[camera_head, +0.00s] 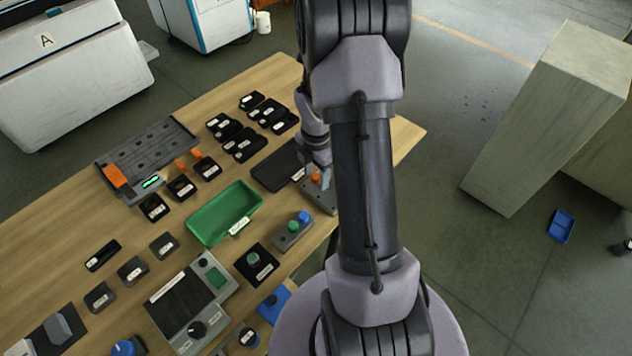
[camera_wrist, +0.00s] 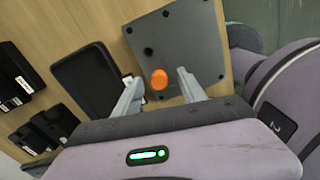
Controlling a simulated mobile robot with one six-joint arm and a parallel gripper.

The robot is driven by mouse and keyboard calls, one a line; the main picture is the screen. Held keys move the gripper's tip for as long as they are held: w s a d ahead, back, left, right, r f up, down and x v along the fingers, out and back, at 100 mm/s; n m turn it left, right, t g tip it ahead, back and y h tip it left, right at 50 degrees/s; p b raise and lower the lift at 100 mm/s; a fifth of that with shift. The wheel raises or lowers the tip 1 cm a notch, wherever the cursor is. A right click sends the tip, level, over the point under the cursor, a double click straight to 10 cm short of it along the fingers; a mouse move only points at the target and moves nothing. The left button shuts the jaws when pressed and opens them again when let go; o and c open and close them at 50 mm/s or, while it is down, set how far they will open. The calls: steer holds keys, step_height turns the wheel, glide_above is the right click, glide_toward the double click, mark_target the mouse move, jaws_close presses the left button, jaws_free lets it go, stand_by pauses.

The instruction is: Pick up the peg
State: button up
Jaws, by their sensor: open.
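The orange peg (camera_wrist: 159,80) stands on a dark grey plate (camera_wrist: 186,42) in the wrist view, seen from above as a round top. In the head view a small part of the peg (camera_head: 316,179) shows below my gripper (camera_head: 319,170), on the same plate (camera_head: 321,198). My gripper (camera_wrist: 157,87) is open, and in the wrist view its two fingers appear on either side of the peg with gaps between. I cannot tell how far the fingertips are above the plate.
A black tray (camera_head: 276,168) lies beside the plate. A green bin (camera_head: 223,213), a box with green and blue buttons (camera_head: 293,232) and several black labelled blocks are on the wooden table (camera_head: 60,220). A tall pale block (camera_head: 545,115) stands on the floor at right.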

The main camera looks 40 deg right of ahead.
steer(key=shift+r, duration=0.1)
jaws_close()
